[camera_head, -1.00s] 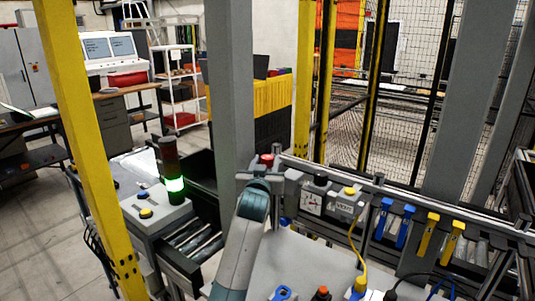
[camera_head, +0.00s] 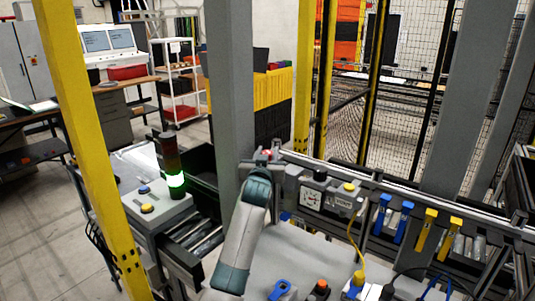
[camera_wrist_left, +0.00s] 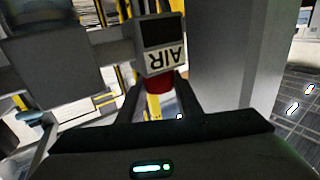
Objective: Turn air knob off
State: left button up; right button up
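The red air knob (camera_wrist_left: 158,83) shows in the left wrist view below a grey block with a white label reading AIR (camera_wrist_left: 162,60). In the head view a small part of the red knob (camera_head: 267,154) shows at the left end of the fixture rail. My left gripper (camera_wrist_left: 159,88) has its two dark fingers on either side of the knob. It looks open, with narrow gaps beside the knob; contact is hard to judge. In the head view my left gripper (camera_head: 263,162) is small and partly hidden by my wrist. My right gripper is out of view.
A grey post (camera_head: 228,100) stands close to the left of the knob. A gauge box (camera_head: 312,199) and blue (camera_head: 383,212) and yellow (camera_head: 425,230) handles line the rail to the right. A signal tower with a green light (camera_head: 175,180) stands at the left.

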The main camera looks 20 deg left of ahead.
pick_arm(q)
jog(key=shift+h, duration=0.3)
jog(key=shift+a+r+m+h+p, duration=0.1)
jog(key=shift+a+m+h+p, duration=0.05)
jog(key=shift+m+h+p, duration=0.75)
jog(key=shift+m+h, duration=0.4)
jog(key=shift+h, duration=0.5)
jog(key=shift+m+h, duration=0.3)
jog(key=shift+h, duration=0.1)
jog(key=shift+f+m+h+b, duration=0.25)
jog(key=shift+m+h+b, duration=0.45)
jog(key=shift+h, duration=0.4)
jog(key=shift+m+g+h+b, duration=0.3)
jog(key=shift+m+h+b, duration=0.2)
jog(key=shift+h+b, duration=0.3)
jog(key=shift+r+m+h+b, duration=0.1)
jog(key=shift+m+h+b, duration=0.2)
